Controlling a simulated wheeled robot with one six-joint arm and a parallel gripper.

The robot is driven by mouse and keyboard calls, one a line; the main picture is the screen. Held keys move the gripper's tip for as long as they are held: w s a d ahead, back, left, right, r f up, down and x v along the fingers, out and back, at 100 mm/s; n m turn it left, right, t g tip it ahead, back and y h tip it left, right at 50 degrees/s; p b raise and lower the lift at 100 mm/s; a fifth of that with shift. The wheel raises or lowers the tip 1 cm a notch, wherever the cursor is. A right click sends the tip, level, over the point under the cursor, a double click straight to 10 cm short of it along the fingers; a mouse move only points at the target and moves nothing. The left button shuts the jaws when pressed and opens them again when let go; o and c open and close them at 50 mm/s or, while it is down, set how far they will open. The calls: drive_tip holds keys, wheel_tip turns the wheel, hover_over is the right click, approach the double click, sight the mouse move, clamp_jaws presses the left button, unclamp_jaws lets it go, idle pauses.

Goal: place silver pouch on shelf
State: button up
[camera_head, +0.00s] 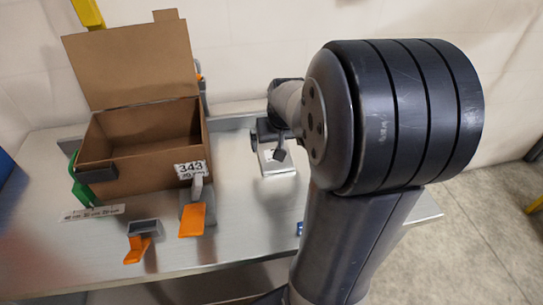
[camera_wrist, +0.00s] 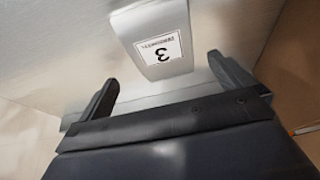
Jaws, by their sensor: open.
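The silver pouch (camera_head: 278,166) rests on the grey metal surface right of the cardboard box, partly hidden by my gripper. In the wrist view the pouch (camera_wrist: 151,19) is a pale silver shape with a white label bearing a 3. My gripper (camera_head: 267,147) is at the pouch's far end in the head view. In the wrist view my gripper (camera_wrist: 162,70) is open, its fingers apart, with the pouch's near edge just ahead of the gap. I cannot tell whether the fingers touch it. Which surface is the task's shelf is unclear.
An open cardboard box (camera_head: 152,182) stands on the metal table (camera_head: 245,225) at left, lid raised, with a 343 tag. Grey and orange clips (camera_head: 192,220) stand at its front. A smaller orange piece (camera_head: 138,250) is near the front edge. My arm hides the table's right part.

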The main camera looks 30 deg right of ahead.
drive_tip(key=shift+x, duration=2.85)
drive_tip(key=shift+w+a+f+b, duration=0.15)
drive_tip(key=shift+b, duration=0.3)
drive_tip(key=c, duration=1)
wheel_tip(320, 180, up, 10)
drive_tip(key=shift+r+p, duration=0.2)
drive_tip(key=shift+p, duration=0.7)
